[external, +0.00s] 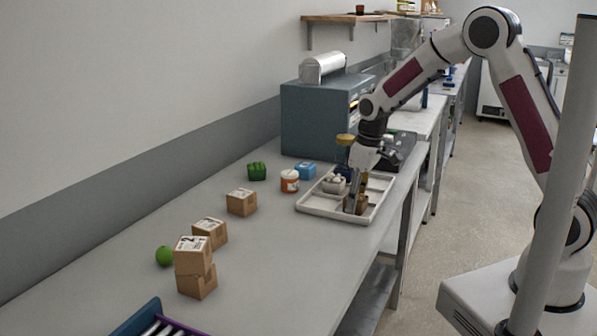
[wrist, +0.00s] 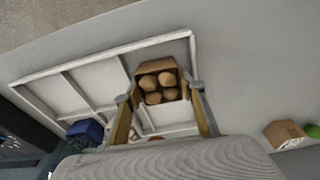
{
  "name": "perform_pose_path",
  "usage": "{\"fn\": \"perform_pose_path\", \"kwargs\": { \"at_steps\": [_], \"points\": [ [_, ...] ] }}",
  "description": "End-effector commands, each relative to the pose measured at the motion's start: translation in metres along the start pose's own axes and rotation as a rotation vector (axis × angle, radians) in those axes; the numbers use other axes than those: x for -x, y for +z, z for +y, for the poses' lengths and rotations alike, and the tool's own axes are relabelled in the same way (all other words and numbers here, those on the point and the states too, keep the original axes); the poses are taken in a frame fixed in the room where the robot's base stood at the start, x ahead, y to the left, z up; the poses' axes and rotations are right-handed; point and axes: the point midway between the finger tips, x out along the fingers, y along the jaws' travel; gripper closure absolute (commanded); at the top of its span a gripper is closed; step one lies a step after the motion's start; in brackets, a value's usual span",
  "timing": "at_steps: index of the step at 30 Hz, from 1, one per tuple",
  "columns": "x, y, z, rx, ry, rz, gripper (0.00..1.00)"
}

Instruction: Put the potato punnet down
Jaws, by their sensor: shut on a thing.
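The potato punnet (external: 357,207) is a small brown box of several round tan potatoes. It also shows in the wrist view (wrist: 158,82) at the fingertips. My gripper (external: 354,197) points down and is shut on the punnet, one finger on each side in the wrist view (wrist: 164,100). The white divided tray (external: 330,215) lies on the bench; its rim also shows in the wrist view (wrist: 130,45). The punnet is at the tray's near right corner region, upright. I cannot tell whether its bottom touches the tray floor.
An orange jar (external: 289,181), a blue box (external: 305,170) and a green punnet (external: 257,171) stand left of the tray. Cardboard boxes (external: 241,202) and a green ball (external: 164,256) are nearer. Bench between is clear.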

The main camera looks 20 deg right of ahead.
Motion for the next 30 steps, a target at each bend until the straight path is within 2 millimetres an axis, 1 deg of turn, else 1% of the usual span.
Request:
{"fn": "perform_pose_path", "kwargs": {
  "at_steps": [7,14,15,16,17,26,30],
  "points": [
    [0.0003,-0.0003,0.0001,0.000,0.000,0.001,0.84],
    [-0.0036,0.0004,0.0000,0.000,0.000,0.000,0.84],
    [-0.0035,0.0004,0.0000,0.000,0.000,0.000,0.53],
    [-0.0035,0.0004,0.0000,0.000,0.000,0.000,0.45],
    [-0.0035,0.0004,0.0001,0.000,0.000,0.000,0.44],
    [-0.0030,0.0003,0.0002,0.000,0.000,0.001,0.44],
    [0.0010,0.0000,0.0002,0.000,0.001,0.002,0.44]
  ]
}}
